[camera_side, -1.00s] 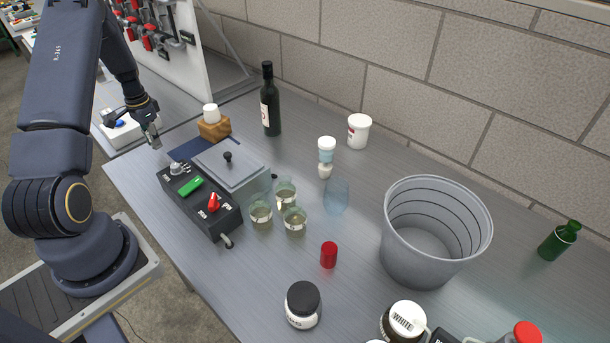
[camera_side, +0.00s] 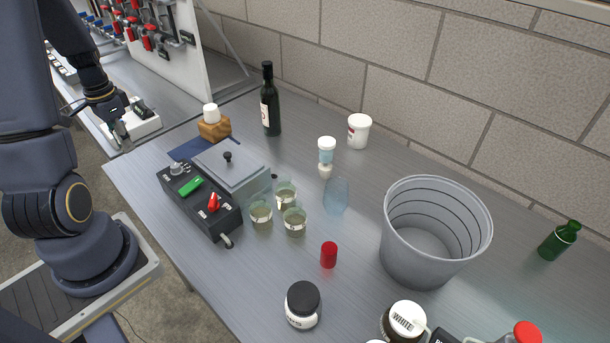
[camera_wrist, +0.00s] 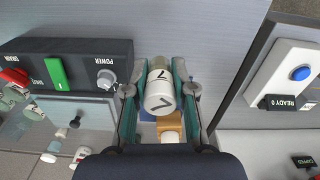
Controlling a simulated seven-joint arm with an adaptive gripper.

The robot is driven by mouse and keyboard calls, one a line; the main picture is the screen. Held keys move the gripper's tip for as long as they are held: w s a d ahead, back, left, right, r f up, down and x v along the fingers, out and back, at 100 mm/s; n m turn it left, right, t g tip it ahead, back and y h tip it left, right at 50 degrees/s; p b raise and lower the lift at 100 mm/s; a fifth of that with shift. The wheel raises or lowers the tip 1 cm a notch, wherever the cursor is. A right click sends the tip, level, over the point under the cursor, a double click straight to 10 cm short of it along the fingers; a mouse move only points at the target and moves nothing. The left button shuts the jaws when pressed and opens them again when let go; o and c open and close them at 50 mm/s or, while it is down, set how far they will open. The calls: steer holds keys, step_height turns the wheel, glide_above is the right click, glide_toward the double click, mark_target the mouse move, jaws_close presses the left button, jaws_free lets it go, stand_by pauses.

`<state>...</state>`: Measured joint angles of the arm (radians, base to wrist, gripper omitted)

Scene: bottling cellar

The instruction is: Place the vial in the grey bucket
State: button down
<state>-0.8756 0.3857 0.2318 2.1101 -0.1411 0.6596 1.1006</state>
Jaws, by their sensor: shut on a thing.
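The grey bucket (camera_side: 400,250) stands upright on the bench at the right in the side view, and its inside looks empty. In the wrist view my gripper (camera_wrist: 160,85) is shut on a small white cylinder marked with a 7, which I take as the vial (camera_wrist: 160,98). The fingers press on it from both sides. In the side view my gripper (camera_side: 121,134) is at the far left, past the bench's left end and well away from the bucket. The vial is too small to make out there.
A dark bottle (camera_side: 270,105) stands behind. A green bottle (camera_side: 558,241) is right of the bucket.

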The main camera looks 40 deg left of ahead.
steer(key=shift+w, duration=0.1)
steer(key=w+d+r+m, duration=0.1)
steer(key=w+d, duration=0.2)
steer(key=w, duration=0.6)
steer(key=w+d+r+m, duration=0.2)
steer(key=w+d, duration=0.1)
steer(key=w, duration=0.6)
steer(key=w+d+r+m, duration=0.1)
steer(key=w+d, duration=0.2)
steer(key=w, duration=0.6)
steer(key=w+d+r+m, duration=0.1)
steer(key=w+d+r, duration=0.1)
steer(key=w+d, duration=0.75)
steer(key=w+d+r+m, duration=0.2)
steer(key=w+d, duration=0.1)
steer(key=d, duration=1.1)
steer(key=s+d+r+m, duration=0.1)
steer(key=s+d, duration=0.2)
steer(key=d, duration=0.8)
steer(key=s+d+r+m, duration=0.1)
steer(key=s+d, duration=0.2)
steer(key=d, duration=0.8)
steer(key=s+d+r+m, duration=0.1)
steer(key=s+d, duration=0.1)
steer(key=d, duration=0.9)
step_height(320, 180, down, 10)
steer(key=shift+s, duration=0.15)
